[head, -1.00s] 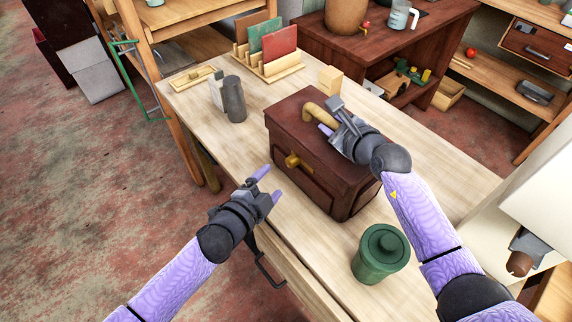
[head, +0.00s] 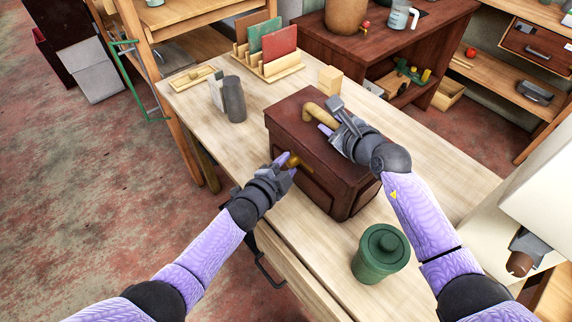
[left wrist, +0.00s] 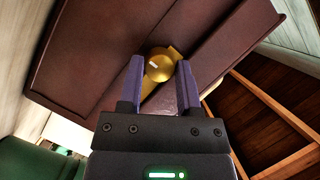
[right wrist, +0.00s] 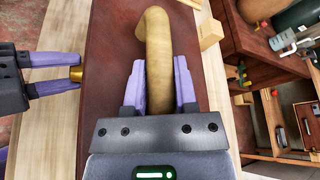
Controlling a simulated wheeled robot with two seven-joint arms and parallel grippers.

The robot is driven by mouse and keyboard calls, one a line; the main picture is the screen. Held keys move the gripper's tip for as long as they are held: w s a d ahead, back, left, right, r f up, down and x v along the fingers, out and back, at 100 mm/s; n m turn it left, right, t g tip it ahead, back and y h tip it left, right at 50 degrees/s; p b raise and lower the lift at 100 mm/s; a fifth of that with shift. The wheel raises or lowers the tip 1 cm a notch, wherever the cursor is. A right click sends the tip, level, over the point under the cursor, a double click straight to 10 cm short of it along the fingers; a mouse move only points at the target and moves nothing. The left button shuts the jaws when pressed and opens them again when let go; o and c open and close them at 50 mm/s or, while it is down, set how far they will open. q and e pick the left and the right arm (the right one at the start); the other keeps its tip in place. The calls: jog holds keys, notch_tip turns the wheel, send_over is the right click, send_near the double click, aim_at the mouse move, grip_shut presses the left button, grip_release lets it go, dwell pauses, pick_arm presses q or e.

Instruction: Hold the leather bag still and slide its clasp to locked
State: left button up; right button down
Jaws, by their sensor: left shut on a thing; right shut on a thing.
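The leather bag (head: 330,160) is a dark brown box shape standing on the workbench, with a tan handle (head: 318,111) on top. My right gripper (head: 330,124) is shut on the handle; in the right wrist view the handle (right wrist: 158,50) runs between its fingers. The brass clasp (head: 293,160) is on the bag's front face. My left gripper (head: 286,163) is at the front face, shut on the clasp. In the left wrist view the clasp's round knob (left wrist: 159,66), with a pale mark, sits between the fingertips.
A wooden block (head: 330,79) stands behind the bag.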

pick_arm(q)
grip_shut()
pick_arm(e)
jog(key=shift+f, duration=0.1)
dwell(0.8)
pick_arm(q)
jog(key=shift+s+d, duration=1.5)
jog(key=o, duration=0.9)
grip_release()
jog(key=shift+a, duration=0.1)
